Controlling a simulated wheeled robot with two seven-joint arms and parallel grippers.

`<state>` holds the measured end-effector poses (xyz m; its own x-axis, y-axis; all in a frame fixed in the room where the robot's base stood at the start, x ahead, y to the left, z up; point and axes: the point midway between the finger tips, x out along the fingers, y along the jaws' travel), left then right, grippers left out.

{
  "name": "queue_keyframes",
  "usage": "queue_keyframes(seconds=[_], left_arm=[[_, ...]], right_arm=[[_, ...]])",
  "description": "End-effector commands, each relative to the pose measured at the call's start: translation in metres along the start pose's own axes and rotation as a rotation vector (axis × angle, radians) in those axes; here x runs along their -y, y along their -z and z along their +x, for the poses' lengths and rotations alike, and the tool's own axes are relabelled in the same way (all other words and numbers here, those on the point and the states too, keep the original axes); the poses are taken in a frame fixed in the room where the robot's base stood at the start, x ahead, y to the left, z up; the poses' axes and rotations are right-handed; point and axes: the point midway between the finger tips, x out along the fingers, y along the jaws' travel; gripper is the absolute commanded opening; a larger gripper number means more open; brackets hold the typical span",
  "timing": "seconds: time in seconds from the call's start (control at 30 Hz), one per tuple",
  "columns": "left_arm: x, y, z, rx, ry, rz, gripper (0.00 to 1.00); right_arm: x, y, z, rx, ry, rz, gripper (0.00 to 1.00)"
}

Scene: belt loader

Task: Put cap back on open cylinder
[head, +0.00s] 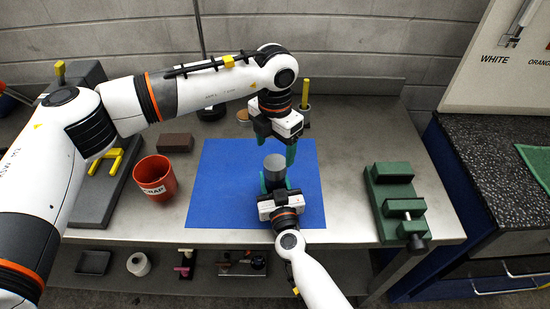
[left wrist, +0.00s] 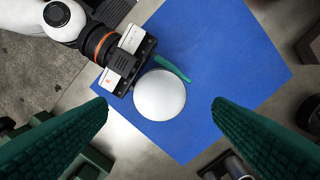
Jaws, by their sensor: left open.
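A grey cylinder (head: 275,164) stands over the blue mat (head: 222,185). In the left wrist view I see its round, pale, smooth top (left wrist: 160,95); I cannot tell whether this is a cap or the cylinder's own end. My right gripper (head: 275,184) comes from the front with its green fingers closed around the cylinder's sides; one finger shows beside it in the left wrist view. My left gripper (head: 277,146) is open and empty, pointing down just behind and above the cylinder. I cannot make out a separate loose cap.
An orange-red cup (head: 155,178) and a brown block (head: 175,142) stand left of the mat. A green vise (head: 394,200) is on the right. A small tan-topped round thing (head: 243,117) and a holder with a yellow stick (head: 305,100) are behind. The mat's left part is clear.

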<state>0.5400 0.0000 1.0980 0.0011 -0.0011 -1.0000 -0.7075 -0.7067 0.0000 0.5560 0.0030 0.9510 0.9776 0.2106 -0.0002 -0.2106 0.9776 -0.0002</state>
Motion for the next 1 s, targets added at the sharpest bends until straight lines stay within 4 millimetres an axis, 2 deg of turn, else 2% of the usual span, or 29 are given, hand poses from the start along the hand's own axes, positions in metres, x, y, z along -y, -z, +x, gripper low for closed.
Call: queue_keyframes(seconds=[0.1, 0.3, 0.67, 0.7, 0.83, 1.0], left_arm=[[0.000, 0.001, -0.025, -0.003, 0.002, 0.000, 0.75], [0.000, 0.000, -0.050, 0.000, 0.001, -0.001, 0.75], [0.000, 0.000, -0.056, 0.001, -0.001, -0.001, 0.75], [0.000, 0.000, -0.056, 0.001, -0.001, -0.001, 0.75], [0.000, 0.000, -0.056, 0.001, -0.001, 0.000, 0.75], [0.000, 0.000, -0.056, 0.001, -0.001, 0.000, 0.75]], right_arm=[[0.000, 0.002, -0.001, -0.003, 0.000, 0.000, 0.00], [0.000, 0.002, -0.001, -0.003, 0.000, 0.000, 0.00], [0.000, 0.002, -0.001, -0.003, 0.000, 0.000, 0.00], [0.000, 0.002, -0.001, -0.003, 0.000, 0.000, 0.49], [0.000, 0.001, -0.001, -0.002, 0.000, 0.000, 0.70], [0.000, 0.001, 0.000, -0.001, 0.000, 0.000, 0.71]])
